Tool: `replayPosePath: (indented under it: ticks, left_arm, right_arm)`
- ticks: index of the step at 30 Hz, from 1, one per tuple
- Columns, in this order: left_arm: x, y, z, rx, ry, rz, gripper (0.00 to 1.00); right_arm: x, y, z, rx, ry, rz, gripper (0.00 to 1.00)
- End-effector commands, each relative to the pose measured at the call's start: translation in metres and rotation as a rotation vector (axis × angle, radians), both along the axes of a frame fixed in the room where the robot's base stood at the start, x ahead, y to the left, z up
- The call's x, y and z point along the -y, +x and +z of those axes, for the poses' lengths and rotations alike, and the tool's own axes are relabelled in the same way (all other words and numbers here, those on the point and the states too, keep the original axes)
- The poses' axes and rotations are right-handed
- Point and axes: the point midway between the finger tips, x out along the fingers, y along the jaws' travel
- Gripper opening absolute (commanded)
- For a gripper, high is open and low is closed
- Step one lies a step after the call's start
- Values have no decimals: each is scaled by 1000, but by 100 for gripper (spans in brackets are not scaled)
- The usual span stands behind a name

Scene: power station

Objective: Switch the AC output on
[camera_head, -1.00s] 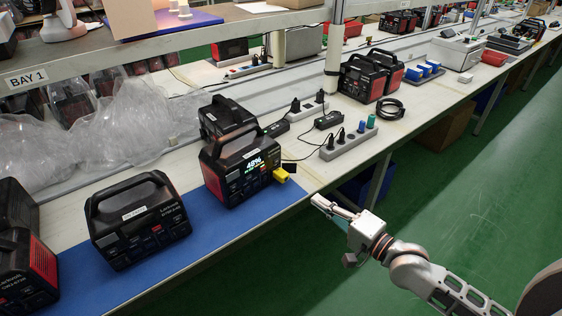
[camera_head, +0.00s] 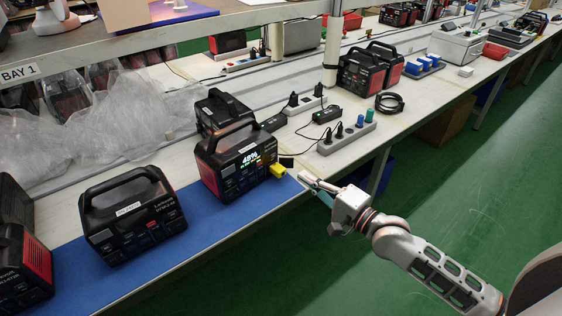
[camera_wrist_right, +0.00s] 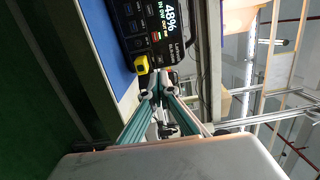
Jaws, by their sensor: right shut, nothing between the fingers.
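The power station with a lit screen reading 48% (camera_head: 238,160) stands on the blue mat (camera_head: 240,213), a yellow plug (camera_head: 277,170) at its right side. In the right wrist view the same station (camera_wrist_right: 154,30) shows at the top, turned sideways, with the yellow plug (camera_wrist_right: 142,64) in front of it. The AC output button cannot be told apart at this size. My right gripper (camera_head: 303,177) is shut and empty, just right of the yellow plug near the bench's front edge; its fingertips also show in the right wrist view (camera_wrist_right: 157,92). My left gripper is not in view.
Another power station (camera_head: 132,213) stands left on the mat, and one (camera_head: 222,112) stands behind. A power strip (camera_head: 347,137) with plugs lies right of the lit station. Cables run between them. The green floor (camera_head: 450,200) in front is clear.

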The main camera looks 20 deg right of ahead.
Motion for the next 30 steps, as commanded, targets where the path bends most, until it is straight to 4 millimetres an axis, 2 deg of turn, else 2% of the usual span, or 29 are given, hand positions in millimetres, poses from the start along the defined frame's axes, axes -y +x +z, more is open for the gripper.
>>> replayPosePath:
  ticks: [1,9,15,21,30]
  left_arm:
    - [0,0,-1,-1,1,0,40]
    - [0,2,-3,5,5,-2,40]
    - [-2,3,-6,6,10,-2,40]
    - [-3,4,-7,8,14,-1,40]
    - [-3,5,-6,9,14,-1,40]
  right_arm:
    - [-5,10,0,2,2,-1,0]
    - [-28,56,-1,0,1,0,0]
    - [-39,81,-1,-1,0,0,0]
    - [-44,91,-1,-2,-1,0,0]
    - [-44,91,-1,-2,-1,0,0]
